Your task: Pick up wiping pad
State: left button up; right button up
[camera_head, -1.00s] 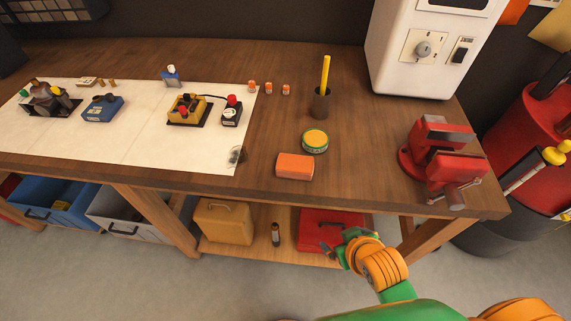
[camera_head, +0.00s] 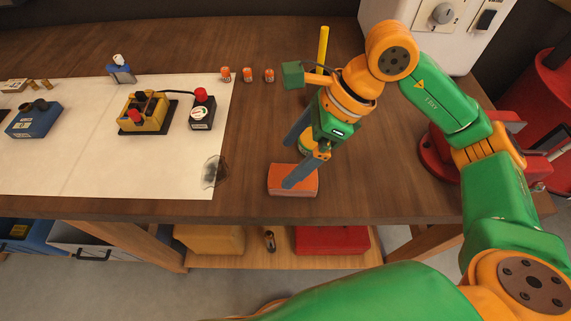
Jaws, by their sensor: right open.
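The wiping pad (camera_head: 279,180) is an orange-red block lying flat on the wooden bench near its front edge, right of the white sheet. My right gripper (camera_head: 288,164) is open above the pad, fingers pointing down and to the left. One grey finger overlaps the pad in the picture; I cannot tell whether it touches. The other finger is higher, behind the pad. Part of the pad's top is hidden by the near finger. My left gripper is out of view.
A round green-and-yellow tin (camera_head: 304,146) is mostly hidden behind my gripper. A yellow stick (camera_head: 323,45) stands behind my wrist. A red vise (camera_head: 437,150) is partly behind my arm. Small orange-and-white items (camera_head: 247,75) stand further back.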

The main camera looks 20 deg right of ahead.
jog(key=d, duration=0.1)
jog(key=h, duration=0.1)
jog(key=w+d, duration=0.1)
jog(key=shift+d+f, duration=0.3)
jog(key=shift+s+f+h+p, duration=0.25)
jog(key=shift+h+p, duration=0.05)
jog(key=shift+s+a+f+p, duration=0.2)
jog(key=shift+s+f+p, duration=0.15)
jog(key=shift+f, duration=0.3)
jog(key=shift+s+a+f+p, duration=0.25)
jog(key=shift+f+p, duration=0.2)
jog(key=shift+f, duration=0.15)
jog(key=x, duration=0.3)
jog(key=shift+d, duration=0.15)
jog(key=shift+w+f, duration=0.2)
jog(key=shift+f, duration=0.05)
jog(key=shift+f+b, duration=0.2)
jog(key=shift+b, duration=0.15)
jog(key=shift+c, duration=0.2)
